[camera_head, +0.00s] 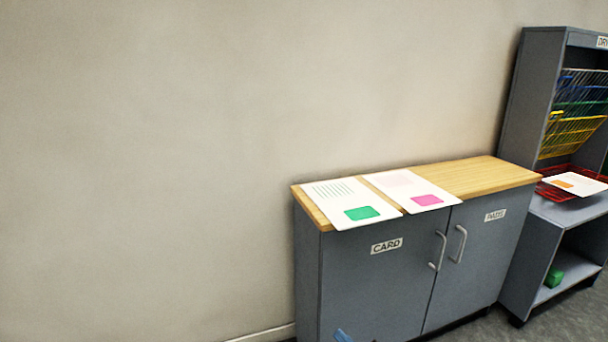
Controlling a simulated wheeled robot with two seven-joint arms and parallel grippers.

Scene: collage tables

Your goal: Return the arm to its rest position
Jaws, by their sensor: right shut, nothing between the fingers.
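Only a small blue piece, which looks like part of my right gripper (343,336), shows at the bottom edge in the head view, in front of the grey cabinet's lower left door. The gripper is shut and empty. The rest of it and its arm are cut off by the frame. My left gripper is not in view.
A grey cabinet (375,285) has a wooden top (480,178) bearing a sheet with a green patch (345,202) and one with a pink patch (410,188). Right of it, a grey rack (530,95) holds coloured wire trays and a sheet with an orange patch (574,184).

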